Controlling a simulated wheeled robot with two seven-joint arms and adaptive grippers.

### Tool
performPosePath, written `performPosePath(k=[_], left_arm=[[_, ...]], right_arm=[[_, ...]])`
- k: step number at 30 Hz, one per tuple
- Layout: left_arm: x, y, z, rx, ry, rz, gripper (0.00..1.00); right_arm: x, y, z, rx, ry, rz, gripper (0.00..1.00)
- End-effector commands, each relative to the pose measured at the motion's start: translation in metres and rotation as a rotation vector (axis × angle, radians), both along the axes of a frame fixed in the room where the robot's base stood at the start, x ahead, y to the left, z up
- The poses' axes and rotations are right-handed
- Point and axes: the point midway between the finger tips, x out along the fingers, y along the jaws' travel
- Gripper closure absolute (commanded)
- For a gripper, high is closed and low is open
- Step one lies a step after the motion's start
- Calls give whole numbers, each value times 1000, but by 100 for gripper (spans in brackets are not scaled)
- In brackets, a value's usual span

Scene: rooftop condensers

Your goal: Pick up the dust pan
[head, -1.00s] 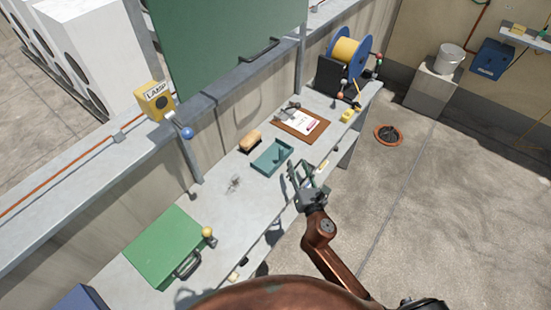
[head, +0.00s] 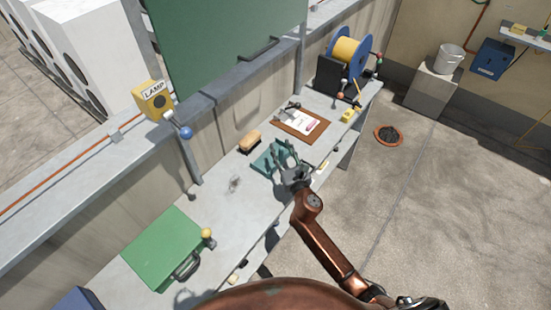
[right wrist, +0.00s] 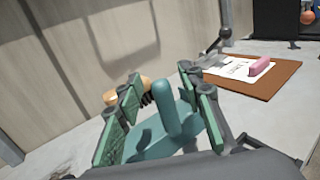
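The teal dust pan (head: 262,163) lies on the grey bench, partly covered by my right gripper in the head view. In the right wrist view the dust pan (right wrist: 165,142) shows with its upright teal handle between the two finger pads. My right gripper (head: 281,151) is open over the dust pan; it also shows in the right wrist view (right wrist: 160,108). The pads stand apart on either side of the handle, with a visible gap. My left gripper is not in view.
A brush (head: 249,141) lies just behind the pan. A clipboard (head: 300,122) with paper lies to its right, near a yellow block (head: 348,115) and a cable reel (head: 348,55). A green case (head: 163,248) sits at the near left. The bench between case and pan is mostly clear.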

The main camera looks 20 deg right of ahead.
Motion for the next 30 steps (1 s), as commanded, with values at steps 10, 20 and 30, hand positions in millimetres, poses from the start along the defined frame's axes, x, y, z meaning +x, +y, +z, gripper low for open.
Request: performPosePath(k=[10, 20, 30], left_arm=[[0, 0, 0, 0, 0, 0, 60], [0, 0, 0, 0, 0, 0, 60], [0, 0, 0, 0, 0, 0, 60]], right_arm=[[0, 0, 0, 1, 0, -1, 80], [-1, -1, 0, 1, 1, -1, 100], [-1, -1, 0, 1, 0, -1, 100]])
